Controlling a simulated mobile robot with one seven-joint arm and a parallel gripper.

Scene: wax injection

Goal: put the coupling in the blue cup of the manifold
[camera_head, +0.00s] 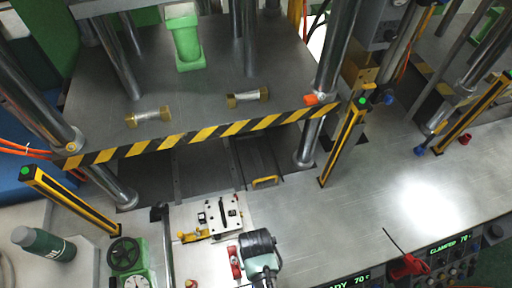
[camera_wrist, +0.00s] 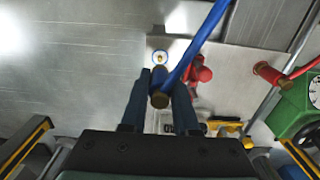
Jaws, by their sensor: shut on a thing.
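My gripper (camera_wrist: 160,102) is shut on the coupling (camera_wrist: 160,99), a brass-coloured end on a blue hose, in the wrist view. The hose runs from the coupling up and right out of that view. A small white ring with a blue rim (camera_wrist: 160,57), which looks like the blue cup, lies just above the coupling in the picture, apart from it. A red cup-like fitting (camera_wrist: 203,74) stands to its right; a red fitting (camera_head: 234,262) also shows in the head view. In the head view my arm's end hides the coupling and the blue-rimmed ring.
A red fitting with a red hose (camera_wrist: 268,72) and a green box with a gauge (camera_wrist: 298,115) lie right in the wrist view. A white fixture plate (camera_head: 228,213) lies before the striped press bar (camera_head: 215,132). Bare metal table (camera_head: 370,190) extends right in the head view.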

